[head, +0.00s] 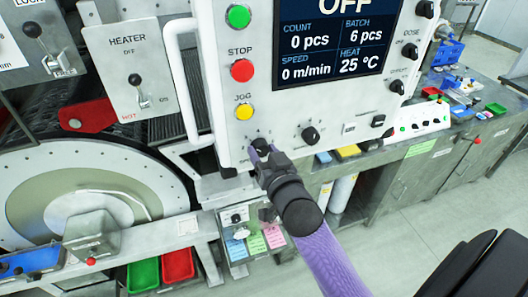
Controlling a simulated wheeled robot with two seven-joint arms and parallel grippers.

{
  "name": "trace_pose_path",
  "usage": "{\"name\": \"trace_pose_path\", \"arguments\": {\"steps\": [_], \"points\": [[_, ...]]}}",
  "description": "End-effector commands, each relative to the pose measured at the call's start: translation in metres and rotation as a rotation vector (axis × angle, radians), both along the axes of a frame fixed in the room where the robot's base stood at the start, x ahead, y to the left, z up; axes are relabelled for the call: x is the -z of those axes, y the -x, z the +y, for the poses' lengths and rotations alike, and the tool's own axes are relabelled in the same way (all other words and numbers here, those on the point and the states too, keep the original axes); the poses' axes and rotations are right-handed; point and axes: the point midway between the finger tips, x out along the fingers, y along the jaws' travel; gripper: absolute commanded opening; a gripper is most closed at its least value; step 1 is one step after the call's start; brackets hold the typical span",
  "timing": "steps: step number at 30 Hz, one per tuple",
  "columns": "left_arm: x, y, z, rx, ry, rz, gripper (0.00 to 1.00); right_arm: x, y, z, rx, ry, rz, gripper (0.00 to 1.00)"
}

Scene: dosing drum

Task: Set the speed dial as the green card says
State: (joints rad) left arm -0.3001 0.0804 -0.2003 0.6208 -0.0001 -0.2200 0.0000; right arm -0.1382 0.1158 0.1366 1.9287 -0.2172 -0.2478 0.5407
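A white control panel (284,143) fills the upper middle, its screen (335,38) reading OFF, SPEED 0 m/min. My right gripper (262,152) is at a dark dial (260,143) below the yellow JOG button. The gripper covers most of this dial and its label, so I cannot read its setting or tell whether the fingers touch it. Whether the fingers are open or shut is hidden. A green note (256,244) hangs among coloured notes below the panel, and a green card (420,148) is on the bench front at right; their text is too small to read. My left gripper is not in view.
Another dial (310,135) sits right of my gripper, with dark knobs along the panel's right edge. Green, red STOP (242,70) and yellow JOG (243,112) buttons are above. A white handle (186,80) stands at the panel's left. The HEATER lever (139,92) is further left.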

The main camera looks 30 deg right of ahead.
Motion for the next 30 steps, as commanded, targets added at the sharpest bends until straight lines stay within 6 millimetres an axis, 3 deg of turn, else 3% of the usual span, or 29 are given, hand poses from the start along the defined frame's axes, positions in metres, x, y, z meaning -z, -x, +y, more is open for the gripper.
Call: {"name": "trace_pose_path", "arguments": {"steps": [1,7,17,30], "points": [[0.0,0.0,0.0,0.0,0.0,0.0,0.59,0.0,0.0,0.0,0.0,0.0,0.0,0.4],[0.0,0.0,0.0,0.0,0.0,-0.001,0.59,0.0,0.0,0.0,-0.001,0.0,0.0,0.0],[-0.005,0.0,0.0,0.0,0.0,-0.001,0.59,-0.001,0.0,0.0,-0.001,0.052,0.012,0.0],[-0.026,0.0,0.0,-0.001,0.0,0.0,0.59,-0.003,0.0,0.001,0.0,0.38,0.092,0.0]]}}
